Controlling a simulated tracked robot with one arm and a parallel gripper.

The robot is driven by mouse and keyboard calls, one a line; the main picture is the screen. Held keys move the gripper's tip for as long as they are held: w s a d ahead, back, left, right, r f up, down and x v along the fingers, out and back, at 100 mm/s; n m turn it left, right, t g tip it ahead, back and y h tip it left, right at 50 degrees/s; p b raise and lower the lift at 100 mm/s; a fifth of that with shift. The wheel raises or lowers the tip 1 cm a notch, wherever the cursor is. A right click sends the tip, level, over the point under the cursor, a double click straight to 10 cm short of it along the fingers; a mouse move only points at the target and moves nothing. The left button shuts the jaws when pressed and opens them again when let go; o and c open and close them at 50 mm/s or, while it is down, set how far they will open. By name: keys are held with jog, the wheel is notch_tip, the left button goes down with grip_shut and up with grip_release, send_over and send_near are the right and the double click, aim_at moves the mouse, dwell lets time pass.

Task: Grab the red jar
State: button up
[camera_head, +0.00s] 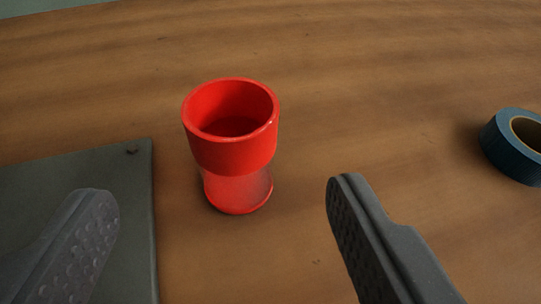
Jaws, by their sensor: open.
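The red jar (236,150) stands upright on the wooden table, a little left of the picture's middle. It has a wide open cup on top and a narrower lower part that flares at the base. Its inside looks empty and dark red. My gripper (222,205) is open, with one grey finger at the lower left and the other at the lower right. The jar is ahead of the fingers, in line with the gap between them, and neither finger appears to touch it.
A dark grey flat board (135,200) lies on the table at the lower left, beneath the left finger in the picture. A blue roll of tape (505,150) lies at the right edge. The wooden table (380,80) is bare behind the jar.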

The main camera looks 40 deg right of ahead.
aim_at(233, 106)
jog(key=x, duration=0.5)
jog(key=shift+w+b, duration=0.1)
jog(key=shift+b, duration=0.25)
jog(key=shift+b+x, duration=0.65)
jog(key=shift+x, duration=2.05)
jog(key=shift+d+r, duration=0.15)
jog(key=c, duration=1.1)
